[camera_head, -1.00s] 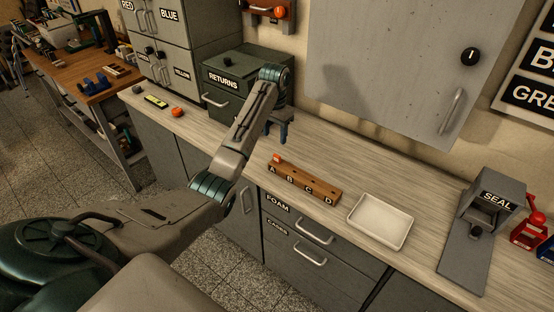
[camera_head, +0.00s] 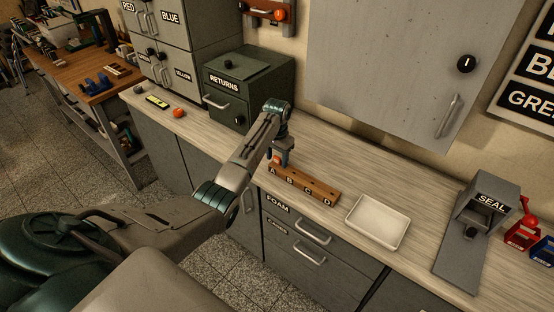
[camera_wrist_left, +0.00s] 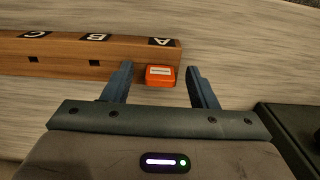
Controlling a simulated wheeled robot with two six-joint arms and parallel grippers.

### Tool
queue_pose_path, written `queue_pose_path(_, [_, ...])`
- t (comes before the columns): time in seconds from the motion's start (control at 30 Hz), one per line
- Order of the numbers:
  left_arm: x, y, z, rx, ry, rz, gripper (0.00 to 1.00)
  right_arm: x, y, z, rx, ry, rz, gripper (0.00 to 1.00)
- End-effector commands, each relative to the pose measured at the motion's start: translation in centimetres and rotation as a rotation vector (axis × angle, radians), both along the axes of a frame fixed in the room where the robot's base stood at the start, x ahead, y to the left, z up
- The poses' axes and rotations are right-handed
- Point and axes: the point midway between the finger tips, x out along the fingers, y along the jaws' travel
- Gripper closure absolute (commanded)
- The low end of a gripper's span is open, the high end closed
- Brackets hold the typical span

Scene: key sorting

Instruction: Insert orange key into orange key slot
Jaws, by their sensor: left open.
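The orange key (camera_wrist_left: 160,76) stands at the A end of the wooden key rack (camera_head: 318,190); only its blocky orange head shows, and its shaft is hidden. In the left wrist view, my left gripper (camera_wrist_left: 159,70) is open, with one blue-grey finger on each side of the key head and a gap on both sides. No slot that I can identify as the orange key slot shows. My right gripper is not in view.
A white tray (camera_head: 352,216) lies right of the rack. The grey SEAL device (camera_head: 461,250) stands further right. The dark green RETURNS box (camera_head: 251,68) is behind the arm. A round orange object (camera_head: 178,113) and a yellow one (camera_head: 157,101) lie on the counter's left.

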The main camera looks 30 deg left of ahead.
Motion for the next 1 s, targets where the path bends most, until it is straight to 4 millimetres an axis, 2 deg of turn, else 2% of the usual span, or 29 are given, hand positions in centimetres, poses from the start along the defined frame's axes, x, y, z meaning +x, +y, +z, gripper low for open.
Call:
queue_pose_path(0.17, [0.0,0.0,0.0,0.000,0.000,0.000,0.49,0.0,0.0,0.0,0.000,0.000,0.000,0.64])
queue_pose_path(0.4, [0.0,0.0,0.0,0.000,-0.001,0.000,0.95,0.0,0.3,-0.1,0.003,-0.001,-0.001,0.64])
queue_pose_path(0.77, [0.1,0.0,0.3,0.000,-0.002,0.000,0.95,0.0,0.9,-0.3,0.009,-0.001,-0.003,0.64])
queue_pose_path(1.0, [0.1,0.1,2.7,0.001,-0.005,0.000,0.95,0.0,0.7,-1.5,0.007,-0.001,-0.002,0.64])
